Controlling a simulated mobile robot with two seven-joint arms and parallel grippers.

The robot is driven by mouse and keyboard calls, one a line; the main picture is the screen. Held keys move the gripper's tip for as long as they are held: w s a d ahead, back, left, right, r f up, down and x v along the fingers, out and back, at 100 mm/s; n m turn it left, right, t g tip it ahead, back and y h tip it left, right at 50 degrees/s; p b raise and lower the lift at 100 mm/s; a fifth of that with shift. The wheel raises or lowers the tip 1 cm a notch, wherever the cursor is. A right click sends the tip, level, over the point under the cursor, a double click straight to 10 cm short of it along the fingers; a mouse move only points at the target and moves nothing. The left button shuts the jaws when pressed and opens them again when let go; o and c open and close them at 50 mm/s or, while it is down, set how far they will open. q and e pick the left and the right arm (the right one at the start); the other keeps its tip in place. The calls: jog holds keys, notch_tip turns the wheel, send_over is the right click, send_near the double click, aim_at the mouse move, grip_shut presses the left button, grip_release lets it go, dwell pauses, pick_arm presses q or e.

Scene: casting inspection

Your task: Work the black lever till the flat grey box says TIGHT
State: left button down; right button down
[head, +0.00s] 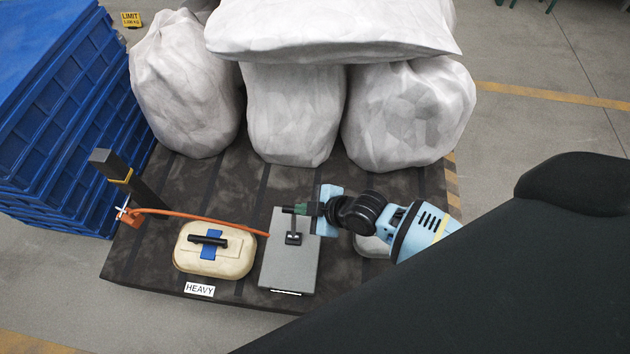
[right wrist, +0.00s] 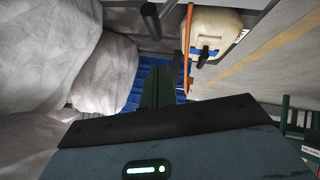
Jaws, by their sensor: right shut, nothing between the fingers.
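The flat grey box (head: 279,273) lies on the dark platform, with a thin white strip on its front edge too small to read. The black lever (head: 293,239) stands on top of the box, its upper part close to my right fingers. An orange strap (head: 205,219) runs from the box to a dark post at the left. My right gripper (head: 300,209) is over the box's back edge, shut and empty; I cannot tell if it touches the lever. My left gripper is not in view.
A cream case (head: 215,263) with a black handle sits left of the box, behind a HEAVY label (head: 199,289). Large pale wrapped lumps (head: 296,112) fill the platform's back. Blue crates (head: 60,130) stand at left. A pale object (head: 372,247) lies under my right wrist.

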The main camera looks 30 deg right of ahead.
aim_at(290, 209)
jog(key=f+b, duration=0.1)
jog(key=w+f, duration=0.1)
jog(key=f, duration=0.1)
jog(key=w+f+b, duration=0.1)
jog(key=f, duration=0.1)
jog(key=shift+w+a+b, duration=0.15)
jog(key=shift+w+b, duration=0.05)
jog(key=shift+b, duration=0.1)
jog(key=shift+w+f, duration=0.1)
jog(key=shift+f, duration=0.1)
jog(key=shift+w+d+f+b, duration=0.5)
jog(key=shift+f+b, duration=0.15)
jog(key=shift+b, duration=0.15)
jog(key=shift+r, duration=0.1)
jog(key=shift+s+a, duration=0.15)
jog(key=shift+s, duration=0.1)
